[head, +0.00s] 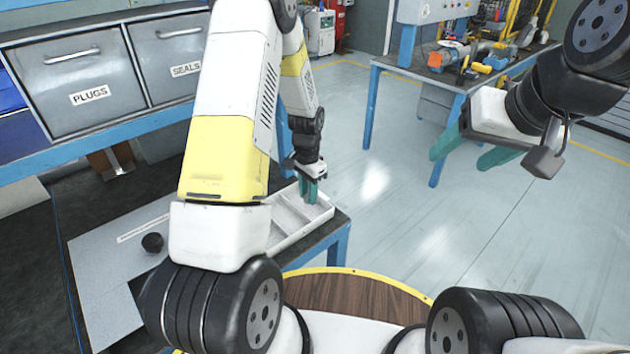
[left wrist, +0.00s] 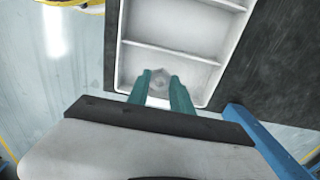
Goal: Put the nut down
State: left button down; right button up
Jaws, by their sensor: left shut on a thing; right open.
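My left gripper (head: 309,190) points down at the white divided tray (head: 302,231) on the bench. In the left wrist view, the left gripper (left wrist: 160,82) is shut on a small grey six-sided nut (left wrist: 160,79) between its green fingertips. The nut is over the end compartment of the tray (left wrist: 193,73); whether it touches the tray floor I cannot tell. In the head view the fingers hide the nut, and my left arm hides part of the tray. My right gripper (head: 471,150) is open and empty, out over the floor, far from the tray.
A dark round knob-like part (head: 152,242) sits on the grey mat (head: 100,262) left of my arm. Grey drawers marked PLUGS (head: 80,75) and SEALS (head: 172,52) stand behind. A blue workbench (head: 400,70) with tools is at the back right. Floor between is clear.

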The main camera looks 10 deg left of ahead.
aim_at(306, 199)
pick_arm(q)
jog(key=shift+w+a, duration=0.15)
jog(key=shift+a, duration=0.05)
jog(key=shift+w+a+f, duration=0.15)
jog(key=shift+w+f, duration=0.05)
jog(key=shift+f, duration=0.75)
jog(key=shift+w+a+f, duration=0.15)
jog(key=shift+f, duration=0.75)
jog(key=shift+f, duration=0.15)
jog(key=c, duration=1.1)
grip_release()
jog(key=shift+c, duration=0.2)
